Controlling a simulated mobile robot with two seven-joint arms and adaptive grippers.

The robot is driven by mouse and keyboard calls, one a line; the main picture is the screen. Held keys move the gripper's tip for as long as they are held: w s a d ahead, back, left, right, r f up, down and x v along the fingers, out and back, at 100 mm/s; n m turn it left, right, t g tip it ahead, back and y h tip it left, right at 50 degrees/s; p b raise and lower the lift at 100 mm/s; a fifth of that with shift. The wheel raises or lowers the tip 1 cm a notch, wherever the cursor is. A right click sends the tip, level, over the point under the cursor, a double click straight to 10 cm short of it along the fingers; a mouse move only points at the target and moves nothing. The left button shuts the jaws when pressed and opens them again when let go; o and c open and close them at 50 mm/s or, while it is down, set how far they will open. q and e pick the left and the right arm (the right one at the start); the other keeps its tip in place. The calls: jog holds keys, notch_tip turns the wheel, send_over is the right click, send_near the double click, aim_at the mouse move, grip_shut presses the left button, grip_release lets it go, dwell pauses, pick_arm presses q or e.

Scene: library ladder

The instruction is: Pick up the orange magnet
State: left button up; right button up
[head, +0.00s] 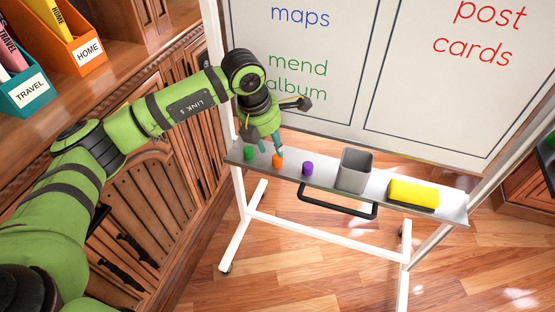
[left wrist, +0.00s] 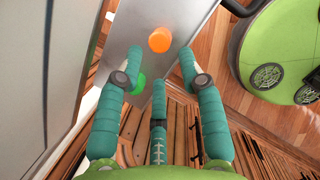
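The orange magnet (head: 277,160) stands on the whiteboard's metal ledge (head: 330,188), between the green magnet (head: 249,154) and the purple magnet (head: 308,169). My left gripper (head: 268,142) is just above the ledge, close over the orange magnet. In the left wrist view its teal fingers (left wrist: 160,62) are spread and empty. There the orange magnet (left wrist: 159,39) shows ahead of the gap between the fingertips, with no clear contact. The green magnet (left wrist: 138,84) is partly hidden beside the left finger. My right gripper is not clearly seen.
A grey bin (head: 352,172) and a yellow eraser (head: 413,193) stand farther right on the ledge. The whiteboard (head: 400,90) rises right behind the ledge. A wooden cabinet (head: 150,190) is at the left. Open wooden floor (head: 340,270) lies in front.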

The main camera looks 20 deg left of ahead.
aim_at(277, 157)
pick_arm(q)
jog(key=x, duration=0.5)
jog(key=shift+w+f+b, duration=0.15)
jog(key=shift+f+b, duration=0.15)
jog(key=shift+f, duration=0.05)
pick_arm(e)
jog(key=shift+w+r, duration=0.35)
jog(key=shift+r, duration=0.45)
pick_arm(q)
jog(key=c, duration=0.7)
jog(key=shift+o, duration=0.2)
